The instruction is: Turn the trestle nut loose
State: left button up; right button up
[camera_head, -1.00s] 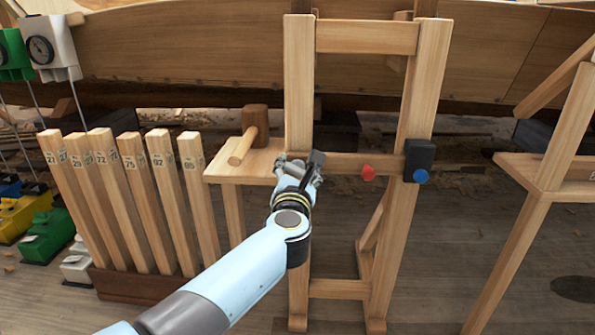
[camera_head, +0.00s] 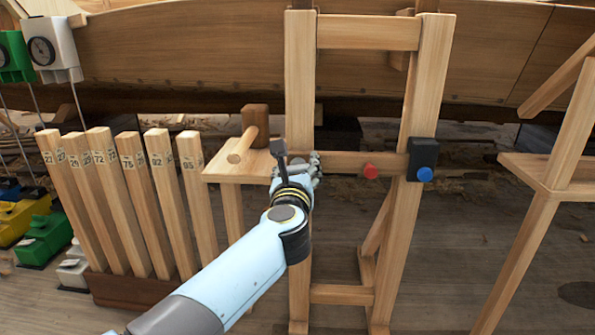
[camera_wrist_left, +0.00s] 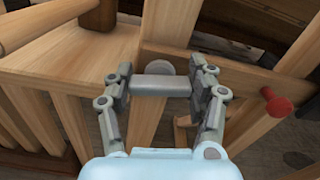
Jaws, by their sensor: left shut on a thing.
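The trestle (camera_head: 299,80) is a pale wooden frame standing upright in the middle of the head view. The trestle nut (camera_wrist_left: 164,86) shows in the left wrist view as a grey crossbar in front of a round grey end, at the trestle's crossbeam. My left gripper (camera_wrist_left: 163,83) is shut on this bar, one finger at each end. In the head view my left gripper (camera_head: 304,166) is at the left post, level with the crossbeam, and its fingers and wrist hide the nut. My right gripper is not in view.
A small wooden shelf (camera_head: 226,175) left of the gripper carries a mallet (camera_head: 254,124). A red knob (camera_head: 370,171) and a black block with a blue button (camera_head: 421,158) are to the right. Numbered wooden slats (camera_head: 134,200) stand at the left.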

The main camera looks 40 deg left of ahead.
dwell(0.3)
pick_arm(q)
jog(key=o, duration=1.2)
jog(key=shift+v, duration=3.8)
